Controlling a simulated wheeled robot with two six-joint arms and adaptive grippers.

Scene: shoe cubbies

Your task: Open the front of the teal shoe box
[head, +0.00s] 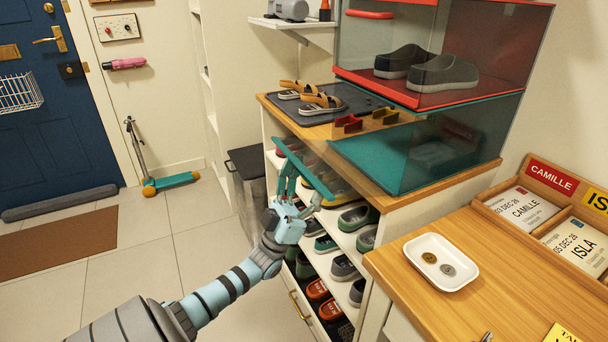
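The teal shoe box (399,171) has clear walls and a teal base. The clear pane between strip and box is hard to make out. My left gripper (302,186) is at the strip, on its near side, with its fingers apart. Whether the fingers touch the strip is unclear. My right gripper is out of view.
The red-framed box (470,88) holds dark shoes. Sandals lie on a dark mat (350,100) beside the teal box. Shelves of shoes (340,268) are below. A wooden counter (470,310) with a white tray (432,246) stands at right. The floor at left is mostly clear.

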